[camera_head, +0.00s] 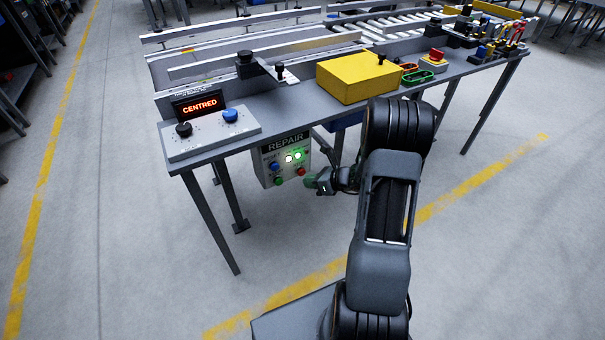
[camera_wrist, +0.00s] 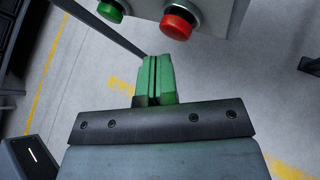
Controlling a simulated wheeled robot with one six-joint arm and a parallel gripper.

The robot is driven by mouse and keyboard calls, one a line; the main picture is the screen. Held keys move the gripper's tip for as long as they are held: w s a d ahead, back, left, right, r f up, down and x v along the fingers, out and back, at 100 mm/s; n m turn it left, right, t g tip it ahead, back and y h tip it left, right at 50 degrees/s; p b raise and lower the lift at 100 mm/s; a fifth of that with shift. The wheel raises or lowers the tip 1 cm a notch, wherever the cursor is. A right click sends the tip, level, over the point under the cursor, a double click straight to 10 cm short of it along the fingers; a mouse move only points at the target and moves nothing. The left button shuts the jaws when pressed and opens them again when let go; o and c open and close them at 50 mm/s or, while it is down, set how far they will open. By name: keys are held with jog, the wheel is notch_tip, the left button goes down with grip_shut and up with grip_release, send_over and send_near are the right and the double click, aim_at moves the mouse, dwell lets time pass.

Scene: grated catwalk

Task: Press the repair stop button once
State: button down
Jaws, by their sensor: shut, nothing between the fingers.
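The repair box (camera_head: 283,158), labelled REPAIR, hangs below the front edge of the bench. It has two lit lamps, a blue button (camera_head: 275,166), a green button (camera_head: 279,181) and a red button (camera_head: 301,171) on its face. In the wrist view the green button (camera_wrist: 112,9) and the red button (camera_wrist: 178,22) show at the top. My gripper (camera_head: 312,181) is just in front of the box, near the red button. In the wrist view my green fingers (camera_wrist: 154,75) are shut together and empty, below and left of the red button, apparently not touching it.
The bench top (camera_head: 275,118) carries a control panel (camera_head: 210,132) reading CENTRED, a yellow box (camera_head: 358,77) and a red mushroom button (camera_head: 436,55). Bench legs (camera_head: 211,222) stand left of and behind the repair box. The floor in front is clear.

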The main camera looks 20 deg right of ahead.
jog(key=shift+w, duration=0.2)
jog(key=shift+w, duration=0.25)
jog(key=shift+w+a, duration=0.15)
jog(key=shift+w, duration=0.6)
dwell(1.0)
jog(key=shift+s, duration=1.2)
jog(key=shift+s+d+p, duration=0.2)
jog(key=shift+s+d, duration=0.05)
jog(key=shift+s, duration=1)
jog(key=shift+s+d+p, duration=0.2)
jog(key=shift+s, duration=1.05)
